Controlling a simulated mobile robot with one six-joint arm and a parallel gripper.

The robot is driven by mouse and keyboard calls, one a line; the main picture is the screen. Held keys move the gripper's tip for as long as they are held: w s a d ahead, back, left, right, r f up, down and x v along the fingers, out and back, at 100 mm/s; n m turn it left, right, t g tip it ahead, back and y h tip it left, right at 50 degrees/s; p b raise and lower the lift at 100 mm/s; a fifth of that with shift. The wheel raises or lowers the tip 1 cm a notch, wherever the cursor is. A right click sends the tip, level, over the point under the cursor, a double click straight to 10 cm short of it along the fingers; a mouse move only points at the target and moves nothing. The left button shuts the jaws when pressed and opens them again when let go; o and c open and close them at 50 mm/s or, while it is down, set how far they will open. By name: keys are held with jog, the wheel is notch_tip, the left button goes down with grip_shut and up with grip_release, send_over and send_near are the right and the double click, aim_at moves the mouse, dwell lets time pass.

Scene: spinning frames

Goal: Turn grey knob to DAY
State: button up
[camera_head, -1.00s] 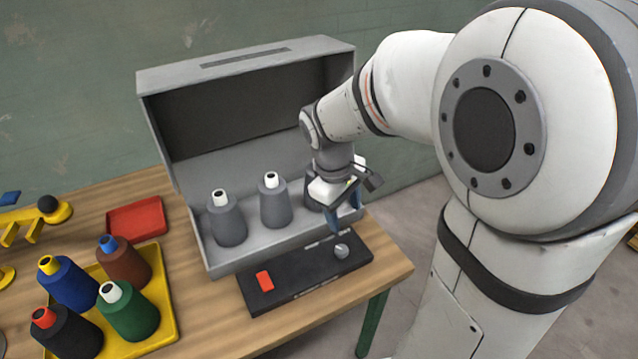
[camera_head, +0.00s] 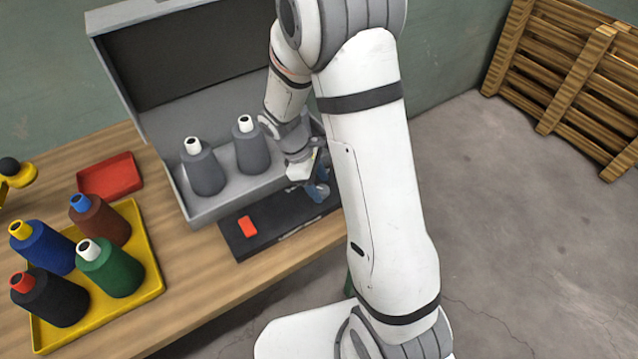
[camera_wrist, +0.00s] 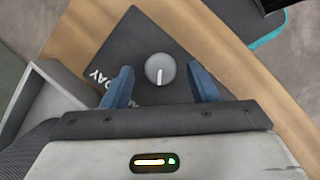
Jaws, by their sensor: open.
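The grey knob (camera_wrist: 160,70) shows in the wrist view as a round dial with a white pointer line, on a black panel (camera_wrist: 125,45). White lettering reading "DAY" (camera_wrist: 97,78) is partly visible on the panel left of the knob; other letters are hidden. My gripper (camera_wrist: 160,86) is open, with one blue finger on each side of the knob and a gap to each. In the head view my gripper (camera_head: 318,190) is over the right end of the black panel (camera_head: 275,232), and the knob is hidden behind it and my arm.
A red switch (camera_head: 247,226) sits at the panel's left end. A grey open box (camera_head: 205,212) behind it holds grey spools (camera_head: 204,172). A yellow tray (camera_head: 150,283) with several spools and a red tray (camera_head: 110,177) stand to the left.

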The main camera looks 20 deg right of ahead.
jog(key=shift+s+d+f, duration=0.1)
jog(key=shift+d+f, duration=0.05)
jog(key=shift+f, duration=0.25)
jog(key=shift+c, duration=0.4)
jog(key=c, duration=0.9)
jog(key=shift+m, duration=0.3)
jog(key=m, duration=0.2)
jog(key=m+g+y, duration=0.1)
jog(key=m, duration=0.1)
jog(key=m+y, duration=0.1)
jog(key=m, duration=0.1)
jog(key=shift+w+d+g, duration=0.2)
jog(key=shift+w+g, duration=0.05)
jog(key=shift+g, duration=0.15)
jog(key=m+y, duration=0.1)
jog(key=m, duration=0.3)
jog(key=shift+d+g+b, duration=0.15)
jog(key=shift+g+b, duration=0.15)
jog(key=shift+m+y, duration=0.7)
jog(key=shift+m, duration=0.9)
